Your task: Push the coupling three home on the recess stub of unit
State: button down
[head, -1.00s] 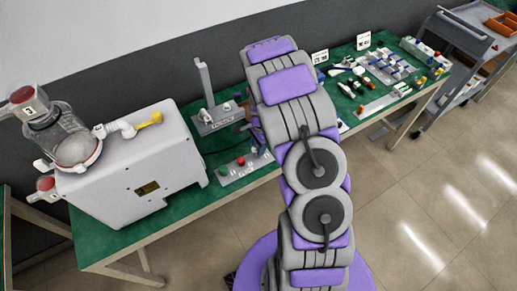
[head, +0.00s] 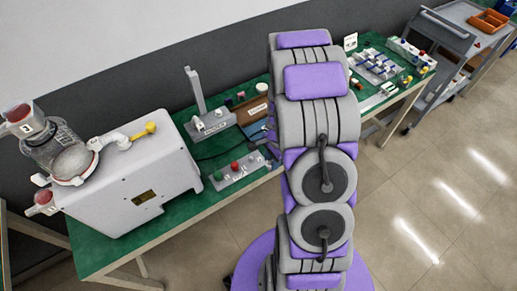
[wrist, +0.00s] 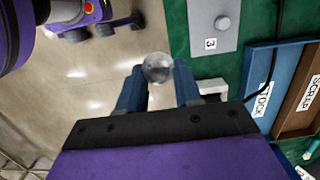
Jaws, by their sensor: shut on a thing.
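My gripper (wrist: 158,88) has its two blue fingers shut on a round, glossy grey piece (wrist: 158,67) at the fingertips. I cannot read a number on this piece, so I cannot tell for sure that it is coupling three. The gripper is above the bench's front edge, with floor below part of it. The white pump unit (head: 130,178) stands on the left of the bench in the head view, with a clear canister, red-capped ends and a yellow-handled fitting. I cannot make out its recess stub. In the head view my arm hides most of the gripper and the held piece.
A grey panel marked 3 (wrist: 210,28) with a round knob is near the gripper. A blue STOCK tray (wrist: 255,90) and a brown SCRAP tray (wrist: 291,115) lie to the right. A button box (head: 237,170) and an upright post stand (head: 194,92) are beside the pump unit.

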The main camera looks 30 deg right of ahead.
jog(key=s+d, duration=0.1)
jog(key=s, duration=0.4)
jog(key=w+r+n, duration=0.2)
jog(key=w, duration=0.1)
jog(key=w+r+n, duration=0.1)
jog(key=w, duration=0.1)
jog(key=shift+w+a, duration=0.15)
jog(key=shift+w, duration=0.05)
jog(key=w+a+r+n, duration=0.6)
jog(key=w+a+n, duration=0.1)
jog(key=a, duration=0.2)
jog(key=w+a+r+n+g+h, duration=0.1)
jog(key=w+a+r+n, duration=0.5)
jog(key=a, duration=0.3)
jog(key=shift+w+r+n, duration=0.35)
jog(key=shift+n, duration=0.45)
